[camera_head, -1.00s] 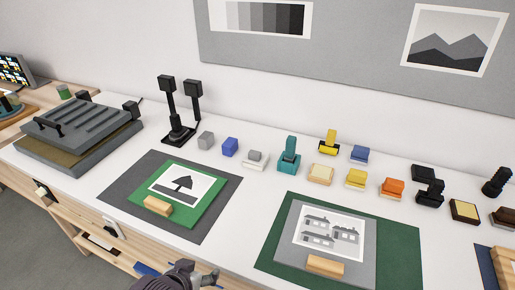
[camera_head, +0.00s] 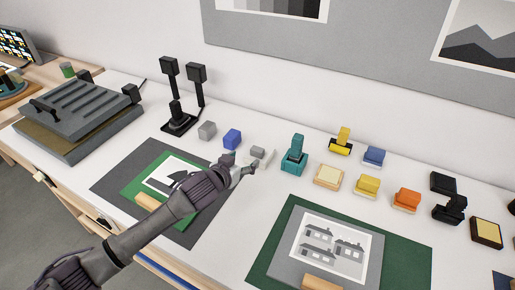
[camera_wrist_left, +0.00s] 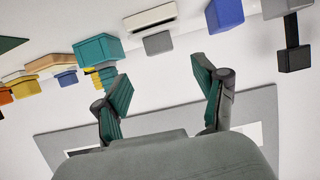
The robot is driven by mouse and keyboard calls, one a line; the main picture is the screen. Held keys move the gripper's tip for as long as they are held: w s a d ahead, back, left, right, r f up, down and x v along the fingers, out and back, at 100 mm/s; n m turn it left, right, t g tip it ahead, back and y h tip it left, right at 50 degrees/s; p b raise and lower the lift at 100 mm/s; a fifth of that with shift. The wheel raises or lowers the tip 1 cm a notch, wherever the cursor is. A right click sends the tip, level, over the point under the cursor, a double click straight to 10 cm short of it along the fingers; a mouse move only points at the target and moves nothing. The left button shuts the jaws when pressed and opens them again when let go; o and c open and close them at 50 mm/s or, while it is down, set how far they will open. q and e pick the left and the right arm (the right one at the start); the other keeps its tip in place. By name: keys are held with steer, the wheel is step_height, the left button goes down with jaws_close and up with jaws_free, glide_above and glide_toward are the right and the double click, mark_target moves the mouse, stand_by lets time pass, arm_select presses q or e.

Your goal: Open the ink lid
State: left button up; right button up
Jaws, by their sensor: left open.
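My left gripper (camera_head: 245,166) reaches over the left print board, open and empty, just in front of a small white box with a grey block on top (camera_head: 262,156). In the left wrist view the open fingers (camera_wrist_left: 160,78) point toward this white box (camera_wrist_left: 150,18) and its grey block (camera_wrist_left: 158,42), apart from them. I cannot tell for sure which piece is the ink lid. Other pad-like boxes stand to the right: a tan one (camera_head: 328,178), a yellow one (camera_head: 367,186) and an orange one (camera_head: 405,201). My right gripper is out of view.
A grey block (camera_head: 207,131) and a blue block (camera_head: 232,139) stand left of the white box. A teal stamp-like piece (camera_head: 295,157) stands to its right. A two-headed black stand (camera_head: 180,122) is farther left. A green mat (camera_head: 272,250) with a house print lies at the front.

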mark_target(256, 152)
arm_select(q)
steer(key=x, duration=0.4)
steer(key=shift+w, duration=0.15)
steer(key=x, duration=0.5)
steer(key=shift+f, duration=0.15)
steer(key=shift+w+d+f, duration=0.2)
steer(key=shift+w+f, duration=0.05)
steer(key=shift+w, duration=0.25)
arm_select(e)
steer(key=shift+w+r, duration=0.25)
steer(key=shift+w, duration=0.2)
arm_select(q)
jaws_close()
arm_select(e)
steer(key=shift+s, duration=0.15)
